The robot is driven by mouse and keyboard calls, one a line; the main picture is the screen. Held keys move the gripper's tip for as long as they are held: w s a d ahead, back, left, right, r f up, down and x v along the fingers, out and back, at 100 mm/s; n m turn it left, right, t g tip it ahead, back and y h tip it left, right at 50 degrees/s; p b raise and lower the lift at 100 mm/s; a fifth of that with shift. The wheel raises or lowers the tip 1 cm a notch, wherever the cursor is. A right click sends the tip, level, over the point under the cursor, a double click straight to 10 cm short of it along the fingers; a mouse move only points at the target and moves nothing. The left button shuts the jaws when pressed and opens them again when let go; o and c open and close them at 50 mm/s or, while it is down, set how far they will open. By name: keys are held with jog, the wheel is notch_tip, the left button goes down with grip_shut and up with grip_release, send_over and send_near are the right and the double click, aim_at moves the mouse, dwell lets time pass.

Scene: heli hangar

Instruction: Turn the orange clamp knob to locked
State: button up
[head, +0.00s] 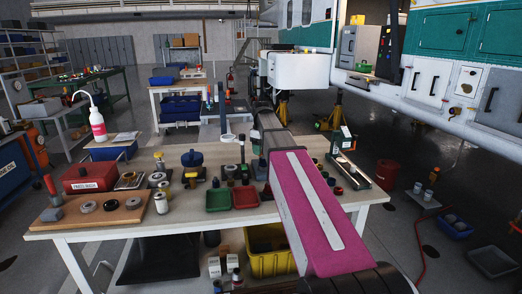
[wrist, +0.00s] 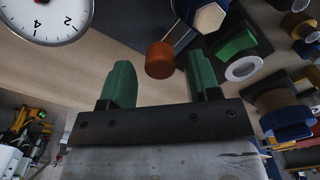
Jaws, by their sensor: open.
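In the wrist view, the orange clamp knob (wrist: 160,60) is a short cylinder. It shows just beyond the gap between my fingertips, nearer the middle than either finger. It sits beside a blue and metal part (wrist: 190,27) with a pale hexagonal face. My gripper (wrist: 161,82) is open, with its two green fingers apart and nothing held between them. I cannot tell whether a finger touches the knob. In the head view, my arm covers part of the workbench (head: 320,208), and I cannot pick out the knob or my gripper there.
A round dial gauge (wrist: 45,16) is close by at upper left in the wrist view. Several parts crowd the right side there, including a dark blue knob (wrist: 286,120). On the bench are a red toolbox (head: 90,177), a green tray (head: 218,199) and a red tray (head: 245,197).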

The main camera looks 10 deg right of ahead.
notch_tip(320, 180, up, 10)
jog(key=shift+r, duration=0.15)
dwell(0.3)
jog(key=shift+s, duration=0.15)
